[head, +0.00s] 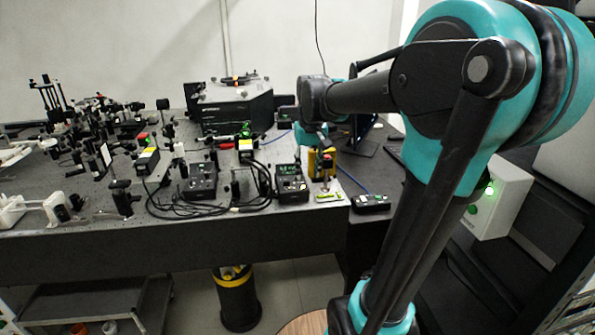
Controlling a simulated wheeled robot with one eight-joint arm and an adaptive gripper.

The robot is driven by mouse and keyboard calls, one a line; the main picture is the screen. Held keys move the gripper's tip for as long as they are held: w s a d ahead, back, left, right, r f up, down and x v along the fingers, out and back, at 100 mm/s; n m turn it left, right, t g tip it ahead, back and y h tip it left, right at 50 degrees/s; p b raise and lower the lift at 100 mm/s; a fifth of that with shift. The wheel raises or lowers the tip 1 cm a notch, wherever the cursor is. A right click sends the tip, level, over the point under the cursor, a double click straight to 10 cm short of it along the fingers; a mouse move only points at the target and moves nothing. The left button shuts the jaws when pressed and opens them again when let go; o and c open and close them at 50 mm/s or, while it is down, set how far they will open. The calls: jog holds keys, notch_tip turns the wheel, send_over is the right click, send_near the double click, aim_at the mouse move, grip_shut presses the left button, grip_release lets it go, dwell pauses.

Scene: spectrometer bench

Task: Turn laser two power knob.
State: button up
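Two black controller boxes with small panels sit near the front of the optical bench, one left (200,181) and one right (292,184). I cannot read their labels or tell which one carries the laser two power knob. The knobs are too small to make out. My arm reaches in from the right, and its wrist is above the bench behind the right box. My gripper (312,140) appears to point down there, near a yellow object (321,164). Its fingers are too small and dark to tell whether they are open.
Black cables (190,208) loop around the boxes. A smaller black box (371,202) sits at the right front edge. A large dark spectrometer housing (232,108) stands behind. Crowded optical mounts (105,150) fill the left side of the bench.

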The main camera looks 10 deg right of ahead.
jog(key=w+a+r+g, duration=0.1)
jog(key=w+r, duration=0.2)
jog(key=r, duration=0.4)
jog(key=w+a+r+g, duration=0.1)
jog(key=w+r, duration=0.3)
jog(key=r, duration=0.3)
jog(key=shift+n, duration=0.3)
jog(key=f, duration=1.7)
jog(key=shift+s+f, duration=0.2)
jog(key=shift+f, duration=0.2)
jog(key=shift+c, duration=0.6)
grip_shut()
